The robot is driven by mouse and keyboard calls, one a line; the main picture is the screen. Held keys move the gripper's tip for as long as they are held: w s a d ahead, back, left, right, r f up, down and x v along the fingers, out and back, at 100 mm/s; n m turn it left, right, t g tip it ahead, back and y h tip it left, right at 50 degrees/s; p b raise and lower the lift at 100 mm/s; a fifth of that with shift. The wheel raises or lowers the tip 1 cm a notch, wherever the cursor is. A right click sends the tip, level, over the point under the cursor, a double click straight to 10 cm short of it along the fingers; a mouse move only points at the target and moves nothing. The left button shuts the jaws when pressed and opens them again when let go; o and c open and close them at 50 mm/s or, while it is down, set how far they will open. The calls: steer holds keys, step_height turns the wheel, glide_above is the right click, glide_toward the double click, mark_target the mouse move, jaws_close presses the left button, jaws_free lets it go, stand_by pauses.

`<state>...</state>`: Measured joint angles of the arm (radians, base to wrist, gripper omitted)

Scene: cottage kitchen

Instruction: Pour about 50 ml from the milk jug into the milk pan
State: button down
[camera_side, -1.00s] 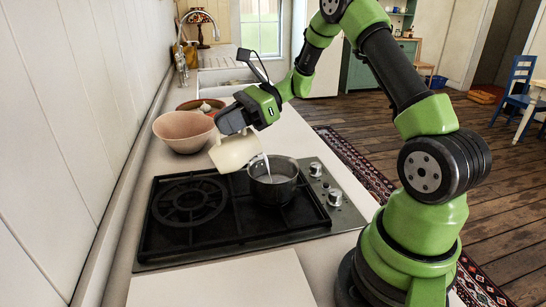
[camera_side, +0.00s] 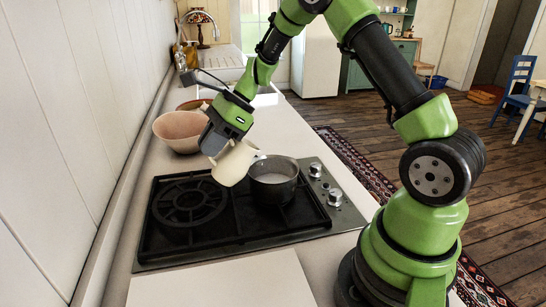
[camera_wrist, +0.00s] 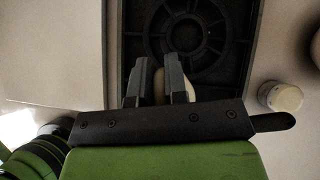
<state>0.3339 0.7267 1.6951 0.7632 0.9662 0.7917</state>
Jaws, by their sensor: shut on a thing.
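The cream milk jug (camera_side: 231,166) is held by my gripper (camera_side: 218,148) over the hob, just left of the pan. It is tilted partly toward the pan, less than lying flat, and no stream shows from it. The dark metal milk pan (camera_side: 273,184) stands on the right of the hob with pale liquid inside. In the wrist view my gripper (camera_wrist: 160,88) is shut on the jug, of which only a pale sliver (camera_wrist: 159,86) shows between the fingers.
The black hob grate (camera_side: 190,203) lies under the jug, with control knobs (camera_side: 334,197) to the right of the pan. A pinkish bowl (camera_side: 181,131) stands behind the jug at the left.

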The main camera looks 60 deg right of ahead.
steer(key=shift+w+a+h, duration=0.15)
steer(key=shift+h, duration=0.15)
stand_by(0.4)
steer(key=shift+w+a+f+g+h, duration=0.55)
steer(key=shift+a+f+g+h, duration=0.3)
steer(key=shift+f+h, duration=0.3)
steer(key=shift+w+a+f+g+h, duration=0.6)
steer(key=shift+a+f+h, duration=0.35)
steer(key=shift+f, duration=0.25)
steer(key=shift+w+a+f+g+h, duration=0.55)
steer(key=shift+a+f+g+h, duration=0.2)
steer(key=shift+a+f+h, duration=0.35)
steer(key=shift+d+f, duration=0.1)
steer(key=shift+d, duration=0.1)
